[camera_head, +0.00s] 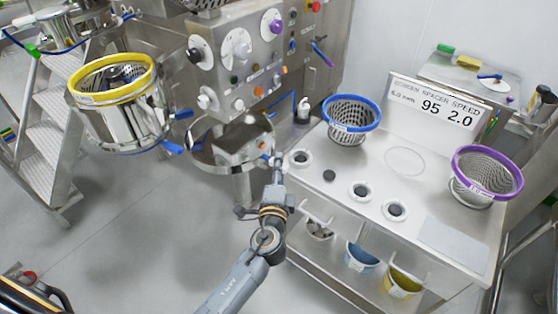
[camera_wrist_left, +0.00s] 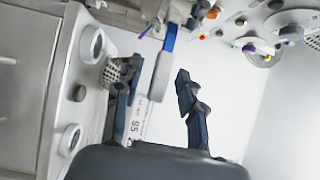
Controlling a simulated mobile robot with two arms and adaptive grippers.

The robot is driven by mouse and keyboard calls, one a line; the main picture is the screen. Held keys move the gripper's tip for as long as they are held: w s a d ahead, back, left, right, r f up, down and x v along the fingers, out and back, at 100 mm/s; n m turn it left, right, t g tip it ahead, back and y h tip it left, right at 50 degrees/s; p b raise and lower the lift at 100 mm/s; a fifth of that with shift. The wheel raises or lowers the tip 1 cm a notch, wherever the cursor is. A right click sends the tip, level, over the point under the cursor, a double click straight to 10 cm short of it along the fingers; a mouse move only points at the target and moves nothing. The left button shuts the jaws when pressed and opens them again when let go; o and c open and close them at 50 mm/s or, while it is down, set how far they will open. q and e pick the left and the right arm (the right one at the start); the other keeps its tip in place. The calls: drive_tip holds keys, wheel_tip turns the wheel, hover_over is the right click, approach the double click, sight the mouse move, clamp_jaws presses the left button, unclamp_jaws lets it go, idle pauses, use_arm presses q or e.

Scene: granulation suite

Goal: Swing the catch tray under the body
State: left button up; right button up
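The catch tray appears to be the round steel tray (camera_head: 205,155) beside the machine's front panel, on a steel post. A box-like steel part above it hides some of it. The steel body (camera_head: 120,125) with a yellow-rimmed basket sits up and left of the tray, with blue handles on its right side. My left gripper (camera_head: 273,163) is at the tray's right edge, close to a small blue-marked piece. In the left wrist view my left gripper (camera_wrist_left: 158,95) has its fingers apart. A grey bar with a blue stripe (camera_wrist_left: 164,62) shows between them; contact is unclear.
A steel bench (camera_head: 405,160) at right carries a blue-rimmed basket (camera_head: 351,118), a purple-rimmed basket (camera_head: 487,172) and a sign (camera_head: 437,103). Blue and yellow buckets are below. Steps (camera_head: 40,150) stand at far left. The floor (camera_head: 130,235) at lower left is mostly clear.

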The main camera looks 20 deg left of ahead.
use_arm(q)
drive_tip(key=shift+w+a, duration=0.2)
drive_tip(key=shift+w, duration=0.45)
clamp_jaws()
drive_tip(key=shift+s, duration=0.1)
